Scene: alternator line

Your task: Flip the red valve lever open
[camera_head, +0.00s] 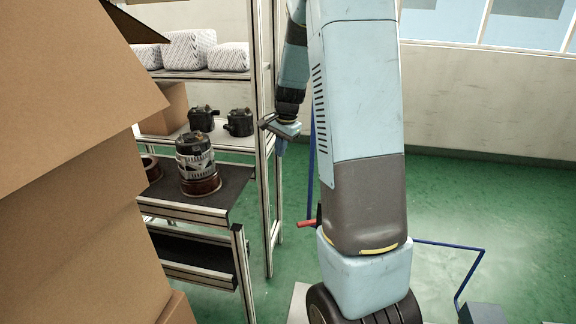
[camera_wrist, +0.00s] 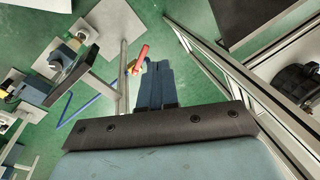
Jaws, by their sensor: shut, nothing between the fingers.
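The red valve lever (camera_head: 307,223) sticks out to the left, near level, beside a thin blue pipe (camera_head: 311,170) in the head view. Its right end and the valve body are mostly hidden behind my arm. My gripper (camera_head: 281,150) points down, above and left of the lever in that picture. In the wrist view the red lever (camera_wrist: 140,60) shows just left of the fingertips of my gripper (camera_wrist: 158,66). The blue fingers are together and empty. I cannot tell how far the lever lies below the fingertips; no contact is clear.
A metal-framed shelf (camera_head: 264,130) with alternators (camera_head: 194,160) stands close left of my gripper; its rail (camera_wrist: 225,68) runs along the right in the wrist view. Cardboard boxes (camera_head: 80,190) fill the left of the head view. Blue pipe (camera_head: 470,275) runs low at the right. Green floor is open behind.

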